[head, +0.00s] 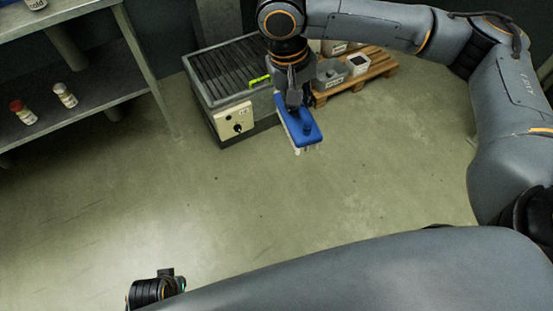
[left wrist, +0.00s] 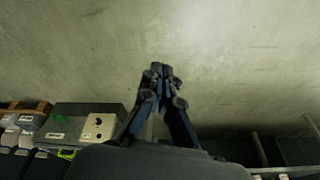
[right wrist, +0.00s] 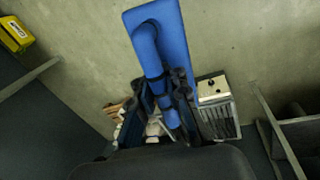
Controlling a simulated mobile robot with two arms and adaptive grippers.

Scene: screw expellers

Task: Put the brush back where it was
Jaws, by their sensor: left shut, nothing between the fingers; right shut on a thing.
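The brush (head: 302,130) has a blue body and pale bristles that face down in the head view. My right gripper (head: 294,101) is shut on its handle and holds it up in front of the grey slatted machine. In the right wrist view the brush's long blue back (right wrist: 182,40) stretches away past the fingers (right wrist: 170,92). My left gripper (left wrist: 160,75) is shut and empty in the left wrist view, with bare floor behind it. The brush's exact height above the floor is hard to tell.
The slatted machine (head: 236,78) has a control panel with a black knob and a bright green part on its edge. A wooden pallet (head: 372,68) with boxes stands at its right. A metal shelf (head: 85,97) with bottles is at left. The middle floor is clear.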

